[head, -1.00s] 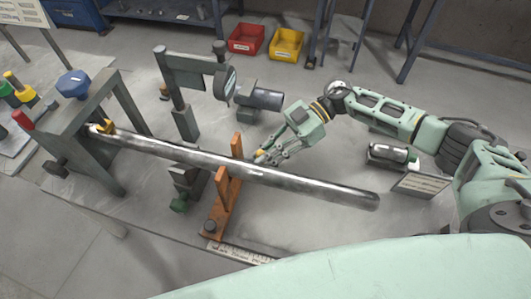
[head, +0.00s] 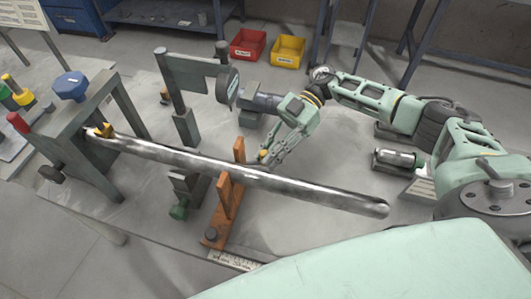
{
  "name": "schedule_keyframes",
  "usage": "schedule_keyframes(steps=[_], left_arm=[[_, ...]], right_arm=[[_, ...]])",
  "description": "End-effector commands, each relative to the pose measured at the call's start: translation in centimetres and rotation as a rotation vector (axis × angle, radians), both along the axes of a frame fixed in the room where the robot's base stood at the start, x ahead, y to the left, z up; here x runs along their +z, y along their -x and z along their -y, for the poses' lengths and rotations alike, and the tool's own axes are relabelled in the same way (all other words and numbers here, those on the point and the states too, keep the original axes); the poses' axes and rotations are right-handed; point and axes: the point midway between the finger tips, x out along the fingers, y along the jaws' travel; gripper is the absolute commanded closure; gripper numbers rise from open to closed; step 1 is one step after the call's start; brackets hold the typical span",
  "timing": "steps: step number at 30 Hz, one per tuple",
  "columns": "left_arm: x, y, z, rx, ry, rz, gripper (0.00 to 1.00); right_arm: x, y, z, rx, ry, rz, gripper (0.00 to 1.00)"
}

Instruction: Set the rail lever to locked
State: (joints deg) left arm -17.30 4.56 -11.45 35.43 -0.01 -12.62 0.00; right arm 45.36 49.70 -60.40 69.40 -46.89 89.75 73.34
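A small yellow-tipped part (head: 263,154), which looks like the rail lever's end, stands just behind the long metal bar (head: 300,186), beside the orange support (head: 226,195). Its lower part is hidden by the bar and my fingers, so I cannot tell its setting. My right gripper (head: 268,161) reaches down from the upper right, its fingertips at the yellow tip. I cannot tell whether they touch or close on it. My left gripper is not in view.
The bar runs from the grey frame (head: 105,97) through the orange support, its free end toward the right. A scale strip (head: 235,260) lies near the front edge. Red (head: 247,43) and yellow (head: 288,50) bins are beyond.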

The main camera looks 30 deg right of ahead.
Motion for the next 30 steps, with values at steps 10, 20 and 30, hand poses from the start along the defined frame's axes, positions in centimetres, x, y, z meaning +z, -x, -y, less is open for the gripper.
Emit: schedule_keyframes(steps=[10,20,30], left_arm=[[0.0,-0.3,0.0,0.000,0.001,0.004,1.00],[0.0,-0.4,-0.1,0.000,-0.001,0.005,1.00],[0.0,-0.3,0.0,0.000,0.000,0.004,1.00]], right_arm=[[0.0,0.0,0.0,-0.001,0.000,0.001,0.65],[0.7,-0.7,1.5,-0.004,0.001,0.002,0.65],[3.4,-3.2,7.4,-0.004,0.000,0.002,0.65]])
